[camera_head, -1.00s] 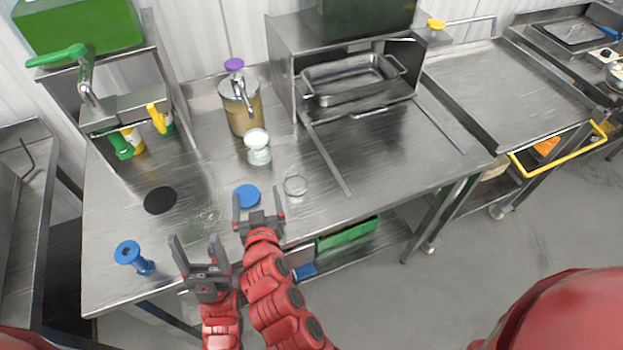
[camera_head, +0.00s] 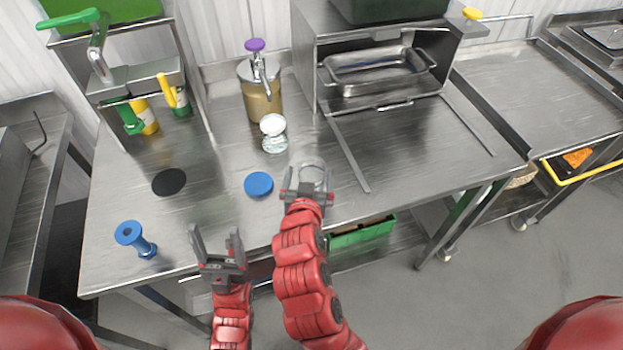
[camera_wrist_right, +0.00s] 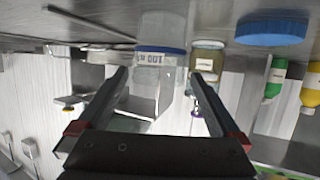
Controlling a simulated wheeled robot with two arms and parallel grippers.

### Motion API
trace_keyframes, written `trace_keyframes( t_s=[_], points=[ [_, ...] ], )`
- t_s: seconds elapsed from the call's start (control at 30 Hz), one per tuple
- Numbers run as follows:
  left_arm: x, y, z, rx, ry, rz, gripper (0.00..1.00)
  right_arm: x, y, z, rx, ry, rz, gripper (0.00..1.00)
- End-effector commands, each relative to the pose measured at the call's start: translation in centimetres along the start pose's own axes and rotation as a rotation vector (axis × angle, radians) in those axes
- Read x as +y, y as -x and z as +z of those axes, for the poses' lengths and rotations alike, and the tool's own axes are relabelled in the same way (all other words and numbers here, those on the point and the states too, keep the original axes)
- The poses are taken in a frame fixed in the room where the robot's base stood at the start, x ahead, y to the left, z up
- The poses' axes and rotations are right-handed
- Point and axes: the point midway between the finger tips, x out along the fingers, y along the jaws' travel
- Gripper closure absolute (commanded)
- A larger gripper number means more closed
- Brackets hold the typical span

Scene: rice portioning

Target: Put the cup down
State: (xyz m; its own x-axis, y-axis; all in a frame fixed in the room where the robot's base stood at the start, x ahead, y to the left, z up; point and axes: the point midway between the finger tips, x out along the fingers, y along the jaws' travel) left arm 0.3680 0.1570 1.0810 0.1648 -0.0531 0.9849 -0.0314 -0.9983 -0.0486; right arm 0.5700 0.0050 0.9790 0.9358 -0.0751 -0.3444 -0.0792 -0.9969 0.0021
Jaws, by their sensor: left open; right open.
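A clear cup (camera_head: 312,167) stands upright on the steel table, in front of my right gripper (camera_head: 308,182). In the right wrist view, which is upside down, the cup (camera_wrist_right: 162,32) has a blue band at its rim and a label. It shows between and beyond the two open fingers (camera_wrist_right: 160,76). I cannot tell whether a finger touches it. My left gripper (camera_head: 217,240) is open and empty at the table's front edge, left of my right arm.
A blue disc (camera_head: 259,184) lies left of the cup, with a white-lidded jar (camera_head: 274,138) and a purple-topped dispenser (camera_head: 262,98) behind.

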Motion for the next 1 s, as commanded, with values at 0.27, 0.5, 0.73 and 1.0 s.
trace_keyframes(
  t_s=[0.27, 0.5, 0.73, 1.0],
  points=[
    [-0.1, -1.0, -0.2, -0.001, 0.0, 0.0, 0.32, 0.1, -1.9, -0.1, 0.0, 0.0, 0.0, 0.0],
    [-0.1, -2.8, -0.5, -0.001, 0.0, 0.0, 0.32, 0.2, -5.0, 0.6, -0.002, -0.001, 0.002, 0.0],
    [-0.1, -3.1, -0.5, -0.001, 0.0, 0.0, 0.32, 0.1, -6.6, 0.8, -0.001, -0.002, -0.001, 0.0],
    [-0.1, -3.0, -0.5, -0.001, 0.0, 0.0, 0.32, 0.1, -6.6, 0.9, 0.0, -0.002, -0.002, 0.13]
  ],
)
